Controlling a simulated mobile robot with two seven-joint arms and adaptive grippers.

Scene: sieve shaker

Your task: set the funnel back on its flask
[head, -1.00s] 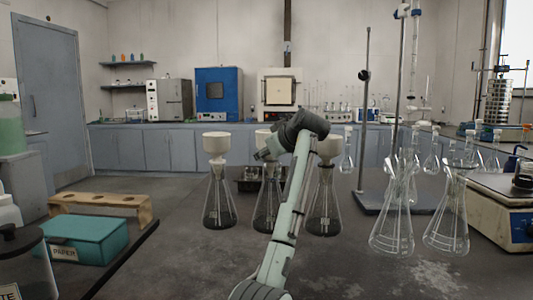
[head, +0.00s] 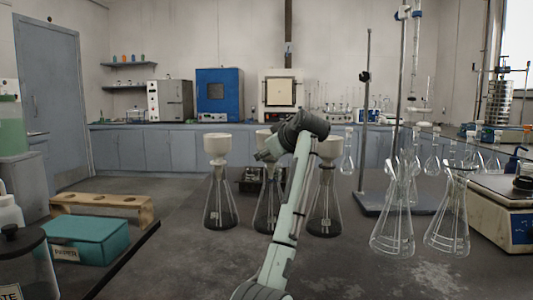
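Three conical flasks with dark contents stand in a row on the dark bench. The left flask (head: 221,208) carries a white funnel (head: 217,147), upright and fully visible. The middle flask (head: 266,212) has a white funnel (head: 262,138) above it, partly hidden by my arm. The right flask (head: 325,212) has a white funnel (head: 329,147) at its top, its left edge hidden by my wrist. One arm, seemingly my left, rises from the bottom middle. Its gripper (head: 264,155) is near the middle funnel; its fingers are unclear, and I cannot tell whether it touches the funnel.
A dark metal box (head: 249,181) sits behind the flasks. A stand (head: 380,204) and clear empty flasks (head: 392,230) are to the right, beside a balance (head: 503,215). A teal box (head: 88,240) and wooden rack (head: 105,203) are left. Bench front right is clear.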

